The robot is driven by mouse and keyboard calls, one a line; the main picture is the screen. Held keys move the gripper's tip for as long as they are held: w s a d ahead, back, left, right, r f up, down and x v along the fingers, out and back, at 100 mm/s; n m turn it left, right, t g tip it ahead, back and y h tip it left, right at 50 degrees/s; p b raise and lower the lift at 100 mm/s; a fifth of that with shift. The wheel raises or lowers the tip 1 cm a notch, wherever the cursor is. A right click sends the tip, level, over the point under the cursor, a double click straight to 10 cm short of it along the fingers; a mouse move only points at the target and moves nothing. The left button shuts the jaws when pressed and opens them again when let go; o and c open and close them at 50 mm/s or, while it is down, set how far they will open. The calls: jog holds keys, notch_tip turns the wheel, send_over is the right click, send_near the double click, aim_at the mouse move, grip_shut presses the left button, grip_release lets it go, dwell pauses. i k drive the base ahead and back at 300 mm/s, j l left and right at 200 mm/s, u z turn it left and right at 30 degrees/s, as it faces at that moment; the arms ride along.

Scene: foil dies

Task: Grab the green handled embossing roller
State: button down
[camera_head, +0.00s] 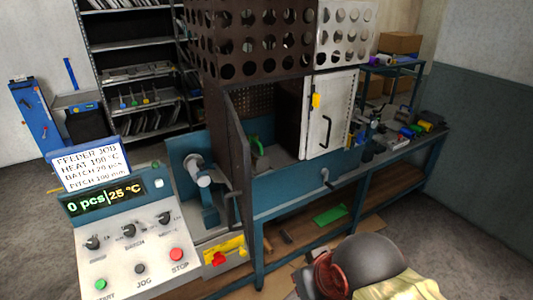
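A green object (257,144) stands inside the open blue machine enclosure, behind its dark, open door. It may be the green handle of the embossing roller, but it is too small and partly hidden to be sure. A flat green piece (330,214) lies on the shelf under the bench. Small green items (425,126) also lie among coloured things on the bench at the right. My gripper is not in view.
A control panel (130,250) with knobs, buttons and a "0 pcs | 25 °C" display stands front left, under a job sign (84,166). The open dark door (236,160) and white door (331,115) flank the enclosure. A rounded grey shape (378,262) fills the bottom right. Shelving stands behind.

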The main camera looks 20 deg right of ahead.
aim_at(261, 161)
jog(key=l+z, duration=0.15)
jog(key=i+z, duration=0.4)
jog(key=i+j+z, duration=0.45)
jog(key=z, duration=0.3)
jog(key=i+j, duration=0.05)
jog(key=i, duration=0.05)
